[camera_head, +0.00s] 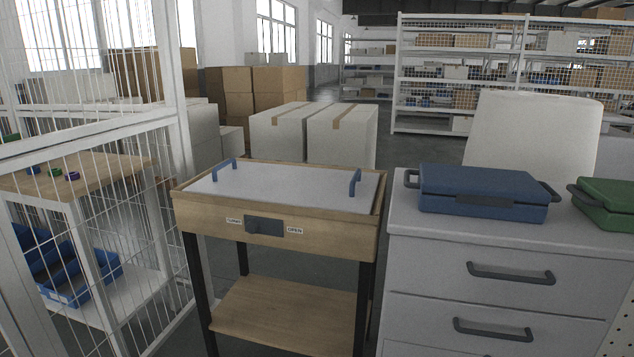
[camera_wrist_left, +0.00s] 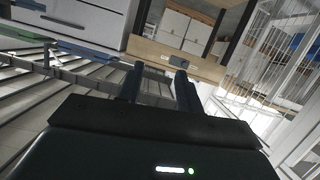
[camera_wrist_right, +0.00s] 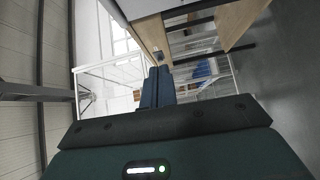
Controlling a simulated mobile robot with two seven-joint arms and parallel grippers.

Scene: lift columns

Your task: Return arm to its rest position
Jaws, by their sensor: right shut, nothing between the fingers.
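Neither of my arms shows in the head view. In the left wrist view my left gripper (camera_wrist_left: 158,85) has its two dark fingers apart with nothing between them. In the right wrist view my right gripper (camera_wrist_right: 158,85) has its fingers together and empty. The wooden table (camera_head: 280,235) with a white lid (camera_head: 285,186) and two blue handles stands in the middle of the head view. It also shows beyond the left fingers in the left wrist view (camera_wrist_left: 150,50). Neither gripper touches anything that I can see.
A white drawer cabinet (camera_head: 490,300) at right carries a blue case (camera_head: 480,187) and a green case (camera_head: 610,195). A white wire cage (camera_head: 100,150) stands at left. Cardboard boxes (camera_head: 315,130) and shelves (camera_head: 480,80) are behind. Floor beyond the table is partly clear.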

